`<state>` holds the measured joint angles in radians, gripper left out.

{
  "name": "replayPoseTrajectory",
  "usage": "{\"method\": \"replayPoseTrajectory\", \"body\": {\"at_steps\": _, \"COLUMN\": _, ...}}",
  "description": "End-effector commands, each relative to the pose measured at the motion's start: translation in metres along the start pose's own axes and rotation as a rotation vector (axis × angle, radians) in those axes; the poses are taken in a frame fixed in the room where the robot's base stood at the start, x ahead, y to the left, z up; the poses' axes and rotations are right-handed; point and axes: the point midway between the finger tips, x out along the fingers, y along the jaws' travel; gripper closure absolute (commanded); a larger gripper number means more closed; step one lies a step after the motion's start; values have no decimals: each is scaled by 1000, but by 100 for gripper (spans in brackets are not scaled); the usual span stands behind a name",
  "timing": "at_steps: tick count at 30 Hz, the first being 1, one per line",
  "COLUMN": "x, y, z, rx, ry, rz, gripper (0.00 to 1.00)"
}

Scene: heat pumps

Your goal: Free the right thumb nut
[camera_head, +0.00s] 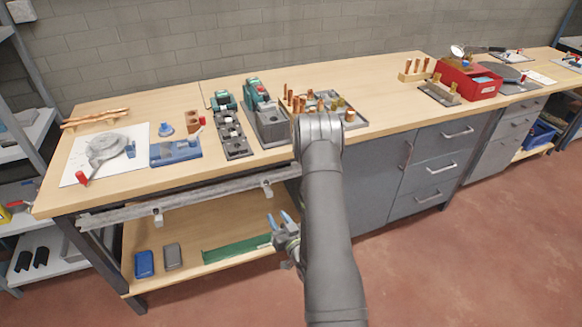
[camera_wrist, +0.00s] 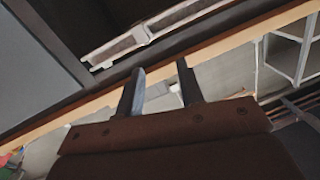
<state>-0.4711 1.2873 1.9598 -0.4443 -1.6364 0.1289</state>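A long grey rail (camera_head: 200,200) runs along the front edge of the workbench. It carries two small light fittings, a left one (camera_head: 157,217) and a right one (camera_head: 267,188); they are too small to tell whether either is a thumb nut. My gripper (camera_head: 279,216) is below the rail, near the right fitting and apart from it, with its fingers pointing up. In the wrist view my gripper (camera_wrist: 160,66) has its two fingers apart with nothing held between them. A pale rail with a fitting (camera_wrist: 141,35) shows beyond the fingers at the top.
The lower shelf (camera_head: 180,262) holds a blue box (camera_head: 144,263), a grey box (camera_head: 172,255) and a green strip (camera_head: 236,248). Grey drawers (camera_head: 440,150) stand right of my arm. The bench top holds tools, blocks and copper pieces. The floor in front is clear.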

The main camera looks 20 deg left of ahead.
Motion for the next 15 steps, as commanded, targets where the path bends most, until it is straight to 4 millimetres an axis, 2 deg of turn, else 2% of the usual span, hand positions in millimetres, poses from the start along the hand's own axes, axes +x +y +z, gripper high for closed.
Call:
{"method": "replayPoseTrajectory", "body": {"at_steps": 1, "x": 16, "y": -3, "z": -6, "rx": 59, "ry": -18, "rz": -53, "gripper": 65}}
{"method": "replayPoseTrajectory", "body": {"at_steps": 6, "x": 59, "y": -13, "z": -16, "rx": 262, "ry": -177, "rz": -218, "gripper": 65}}
{"method": "replayPoseTrajectory", "body": {"at_steps": 11, "x": 86, "y": -9, "z": -28, "rx": 363, "ry": -345, "rz": -268, "gripper": 65}}
{"method": "replayPoseTrajectory", "body": {"at_steps": 15, "x": 104, "y": 3, "z": -40, "rx": 401, "ry": -467, "rz": -250, "gripper": 65}}
